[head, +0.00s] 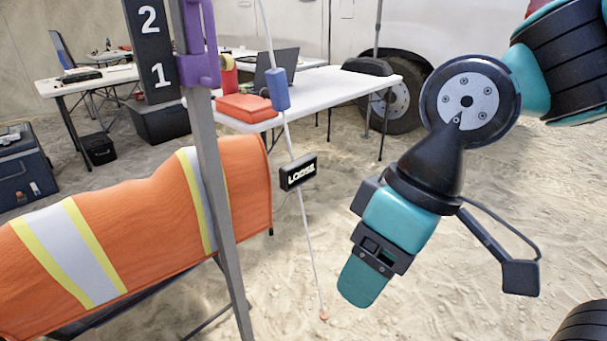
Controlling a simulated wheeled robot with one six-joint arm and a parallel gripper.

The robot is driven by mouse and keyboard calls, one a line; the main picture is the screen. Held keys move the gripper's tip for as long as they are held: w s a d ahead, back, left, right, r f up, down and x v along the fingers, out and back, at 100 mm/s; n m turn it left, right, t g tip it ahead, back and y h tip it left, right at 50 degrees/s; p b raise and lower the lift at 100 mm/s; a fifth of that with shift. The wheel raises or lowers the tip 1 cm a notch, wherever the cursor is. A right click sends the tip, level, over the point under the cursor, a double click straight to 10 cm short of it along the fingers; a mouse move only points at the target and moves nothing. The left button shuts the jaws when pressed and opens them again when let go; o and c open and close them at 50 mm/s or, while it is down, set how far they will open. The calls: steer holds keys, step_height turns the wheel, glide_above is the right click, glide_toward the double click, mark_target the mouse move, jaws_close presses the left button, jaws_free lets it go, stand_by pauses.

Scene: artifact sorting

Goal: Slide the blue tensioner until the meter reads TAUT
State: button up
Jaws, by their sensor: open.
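The blue tensioner (277,89) is a small block on a thin white guy line (308,225), in the upper middle of the head view. The line runs from the top down to a small orange anchor (324,317) in the sand. A black meter (298,173) hangs on the line below the tensioner and reads LOOSE in white letters. My gripper (363,282) is at the end of my teal and black arm, right of the line and lower than the meter. It is open and empty, apart from the tensioner and line. Its fingertips are not clearly seen.
A grey pole (215,180) with a purple clamp (197,45) stands left of the line. An orange reflective cloth (130,225) drapes beside it. Behind are a white table (345,85) with a red case (246,108) and a vehicle wheel (395,100). Sand right of the line is open.

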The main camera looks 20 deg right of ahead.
steer(key=t+y, duration=0.4)
steer(key=t, duration=1.2)
glide_toward(284, 90)
steer(key=shift+n, duration=0.3)
steer(key=p+x, duration=1)
steer(key=shift+w+a, duration=0.15)
steer(key=shift+w, duration=0.1)
steer(key=shift+w+a+f, duration=0.15)
steer(key=shift+w+a, duration=0.05)
steer(key=shift+w, duration=0.25)
